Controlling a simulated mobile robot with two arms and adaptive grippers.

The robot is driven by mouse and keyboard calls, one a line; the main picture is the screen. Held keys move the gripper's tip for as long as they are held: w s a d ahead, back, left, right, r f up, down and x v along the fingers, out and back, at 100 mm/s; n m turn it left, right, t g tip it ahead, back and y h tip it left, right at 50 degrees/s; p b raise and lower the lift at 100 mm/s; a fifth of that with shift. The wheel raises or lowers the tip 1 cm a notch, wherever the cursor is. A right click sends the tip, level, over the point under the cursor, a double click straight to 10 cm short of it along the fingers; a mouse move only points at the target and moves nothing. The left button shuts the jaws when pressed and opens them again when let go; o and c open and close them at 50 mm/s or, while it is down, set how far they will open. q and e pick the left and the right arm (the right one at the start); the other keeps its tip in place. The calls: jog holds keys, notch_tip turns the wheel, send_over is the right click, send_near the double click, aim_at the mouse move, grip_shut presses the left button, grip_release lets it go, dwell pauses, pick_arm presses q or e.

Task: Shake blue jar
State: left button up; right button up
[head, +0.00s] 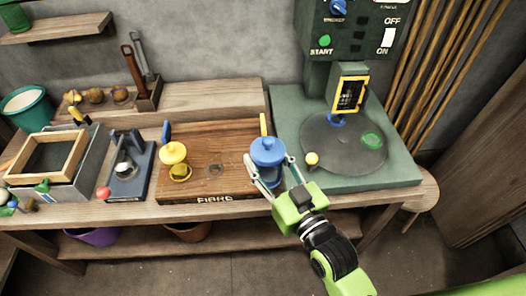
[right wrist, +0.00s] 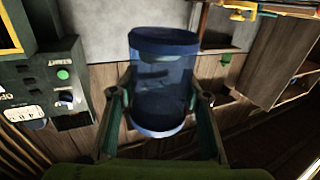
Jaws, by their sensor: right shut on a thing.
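The blue jar (head: 268,160) has a blue lid and a see-through body, and is at the right end of the wooden board in the head view. My right gripper (head: 270,178) is shut on it, one finger on each side. In the right wrist view the jar (right wrist: 163,85) is between the two fingers (right wrist: 160,100), with something dark inside its body. The head view does not clearly show whether the jar's bottom touches the board. My left gripper is not in view.
A yellow-lidded jar (head: 174,160) stands on the wooden board (head: 215,188). To the right is a green machine (head: 390,178) with a round plate (head: 325,150) and a yellow-framed display (head: 350,95). A small press (head: 128,175) and a grey tray (head: 85,185) with a wooden frame are at left.

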jog(key=s+r+p, duration=0.1)
jog(key=r, duration=0.1)
jog(key=s+r+p, duration=0.1)
jog(key=p, duration=0.1)
jog(key=s+r+p, duration=0.1)
jog(key=r+p, duration=0.1)
jog(key=shift+s+r, duration=0.35)
jog(key=shift+s+r+p, duration=0.45)
jog(key=shift+s+p, duration=0.05)
jog(key=shift+p, duration=0.2)
notch_tip(320, 180, up, 7)
jog(key=p, duration=0.8)
send_over(269, 159)
jog(key=s, duration=0.1)
jog(key=shift+s, duration=0.15)
notch_tip(269, 159, down, 7)
jog(key=b, duration=0.4)
jog(key=shift+f, duration=0.2)
notch_tip(269, 159, up, 7)
jog(key=p, duration=0.7)
jog(key=shift+r, duration=0.15)
